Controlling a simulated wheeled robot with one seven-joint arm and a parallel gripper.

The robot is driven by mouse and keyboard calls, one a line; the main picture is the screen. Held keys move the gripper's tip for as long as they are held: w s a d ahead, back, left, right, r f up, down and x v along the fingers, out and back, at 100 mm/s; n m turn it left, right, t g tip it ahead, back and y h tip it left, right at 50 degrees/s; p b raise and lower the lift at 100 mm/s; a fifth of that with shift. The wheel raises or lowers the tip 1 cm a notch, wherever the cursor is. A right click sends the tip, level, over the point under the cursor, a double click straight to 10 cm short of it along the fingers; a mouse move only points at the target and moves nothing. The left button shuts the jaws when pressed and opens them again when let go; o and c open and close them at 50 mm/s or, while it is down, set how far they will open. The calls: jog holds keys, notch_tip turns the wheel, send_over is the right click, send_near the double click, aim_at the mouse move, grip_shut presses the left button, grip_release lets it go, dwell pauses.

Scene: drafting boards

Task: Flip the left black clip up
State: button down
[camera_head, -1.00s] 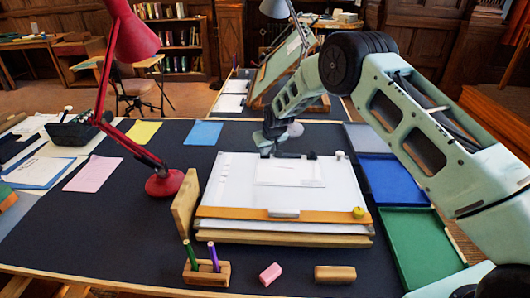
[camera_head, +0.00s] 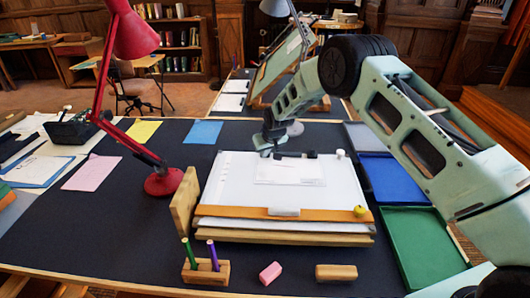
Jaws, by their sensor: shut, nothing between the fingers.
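The white drafting board (camera_head: 232,180) lies on the dark table with a white sheet (camera_head: 290,171) on its upper part. A black clip (camera_head: 312,154) sits at the right of the sheet's top edge. The left black clip (camera_head: 290,155) shows as a low dark bar along the same edge; its exact pose is too small to tell. My gripper (camera_head: 265,152) is shut and empty at the board's far edge, just left of the left clip. I cannot tell whether it touches the clip.
A red lamp (camera_head: 163,182) stands left of the board. Blue (camera_head: 385,179) and green (camera_head: 420,243) trays lie at its right. An orange straightedge (camera_head: 240,212) crosses the board's near side. A pen holder (camera_head: 206,271), pink eraser (camera_head: 270,272) and wooden block (camera_head: 336,272) lie in front.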

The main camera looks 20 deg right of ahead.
jog(key=shift+w+d+f, duration=0.2)
jog(key=shift+d+f, duration=0.05)
jog(key=shift+f, duration=0.05)
